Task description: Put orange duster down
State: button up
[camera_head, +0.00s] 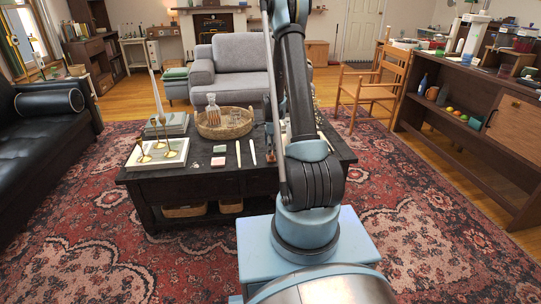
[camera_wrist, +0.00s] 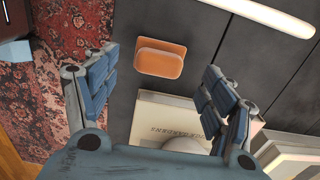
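The orange duster (camera_wrist: 161,58) shows in the wrist view as a small rounded block over the dark planks of the coffee table (camera_wrist: 202,40). It appears to lie on the table. My gripper (camera_wrist: 160,68) has its two blue-grey fingers spread wide, one on each side of the duster in the picture, with clear gaps to it. Nothing is held between them. In the head view my arm hides the gripper, and I cannot make out the orange duster for certain.
A book (camera_wrist: 160,112) lies beside the duster, with a white stick (camera_wrist: 265,12) near it. On the table (camera_head: 187,184) stand a wicker tray (camera_head: 225,131) with a bottle (camera_head: 212,110), brass candlesticks (camera_head: 169,148) and books. A black sofa (camera_head: 40,125) is left, a wooden chair (camera_head: 376,90) right.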

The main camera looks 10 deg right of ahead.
jog(key=s+r+n, duration=0.2)
jog(key=s+r, duration=0.2)
jog(key=r, duration=0.5)
jog(key=s+r+n, duration=0.2)
jog(key=s+r, duration=0.3)
jog(key=r, duration=0.4)
jog(key=s+r+n+t, duration=0.1)
jog(key=s+r+n, duration=0.15)
jog(key=s, duration=0.35)
jog(key=s+r+n, duration=0.2)
jog(key=s+r, duration=0.2)
jog(key=s, duration=0.1)
jog(key=s+f+n+t, duration=0.1)
jog(key=s+f+n, duration=0.2)
jog(key=s+n, duration=0.6)
jog(key=shift+s+f+n, duration=0.2)
jog(key=shift+s+n, duration=0.15)
jog(key=shift+s, duration=7.2)
jog(key=shift+w+d, duration=0.1)
jog(key=shift+w+f, duration=0.2)
jog(key=shift+w, duration=0.1)
